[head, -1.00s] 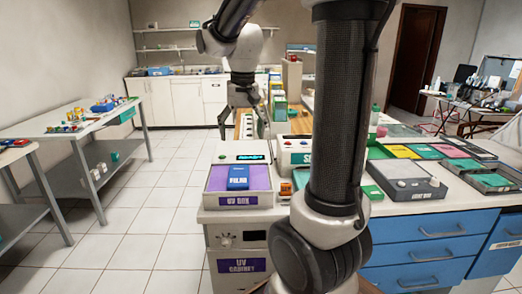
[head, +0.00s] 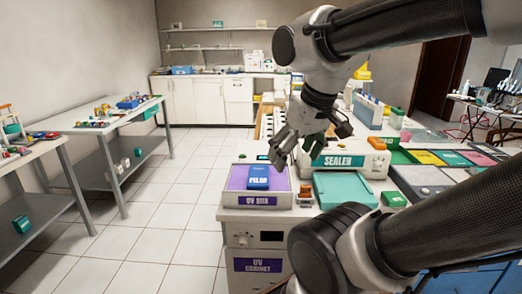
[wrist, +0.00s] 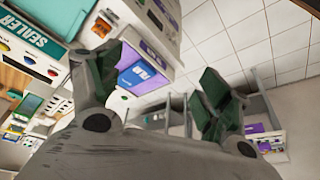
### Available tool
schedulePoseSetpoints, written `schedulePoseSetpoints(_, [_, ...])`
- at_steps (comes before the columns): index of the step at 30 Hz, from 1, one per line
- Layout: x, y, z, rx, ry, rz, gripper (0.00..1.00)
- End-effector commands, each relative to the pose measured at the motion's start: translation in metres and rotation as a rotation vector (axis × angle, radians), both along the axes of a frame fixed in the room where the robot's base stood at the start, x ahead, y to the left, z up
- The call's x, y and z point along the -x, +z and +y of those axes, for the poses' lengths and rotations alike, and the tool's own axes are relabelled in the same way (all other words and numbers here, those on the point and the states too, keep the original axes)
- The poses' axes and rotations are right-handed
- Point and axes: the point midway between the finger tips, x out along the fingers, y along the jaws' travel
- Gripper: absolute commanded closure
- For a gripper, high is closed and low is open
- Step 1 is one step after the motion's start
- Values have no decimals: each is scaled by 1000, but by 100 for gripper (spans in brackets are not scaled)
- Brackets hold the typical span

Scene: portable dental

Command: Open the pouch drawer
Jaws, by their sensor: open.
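My gripper (head: 312,146) is open and empty above the counter, beside the sealer (head: 345,161) and near the blue film box (head: 258,177). In the wrist view its fingers (wrist: 160,88) stand wide apart with nothing between them. I cannot make out the pouch drawer. Blue drawer fronts (head: 460,281) show only in part at the lower right of the head view, with my arm across them. The gripper is apart from these fronts.
A teal tray (head: 342,191) lies in front of the sealer. Coloured trays (head: 425,157) fill the counter's right. Open tiled floor (head: 150,230) lies left, beside a table (head: 100,118).

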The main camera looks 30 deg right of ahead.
Motion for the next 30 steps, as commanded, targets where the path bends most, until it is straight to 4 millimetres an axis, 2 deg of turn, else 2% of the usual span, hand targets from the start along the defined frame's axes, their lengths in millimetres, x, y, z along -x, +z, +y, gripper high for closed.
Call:
schedulePoseSetpoints(1, [0,0,0,0,0,0,38])
schedulePoseSetpoints(6, [0,0,0,0,-1,0,68])
schedulePoseSetpoints(10, [1,0,-4,0,-19,0,68])
schedulePoseSetpoints(13, [6,-3,-19,-1,-96,17,68])
schedulePoseSetpoints(17, [20,-26,-56,-19,-288,130,68])
schedulePoseSetpoints(23, [47,-61,-125,-130,-647,309,68])
schedulePoseSetpoints(30, [91,-114,-198,-433,-1093,423,68])
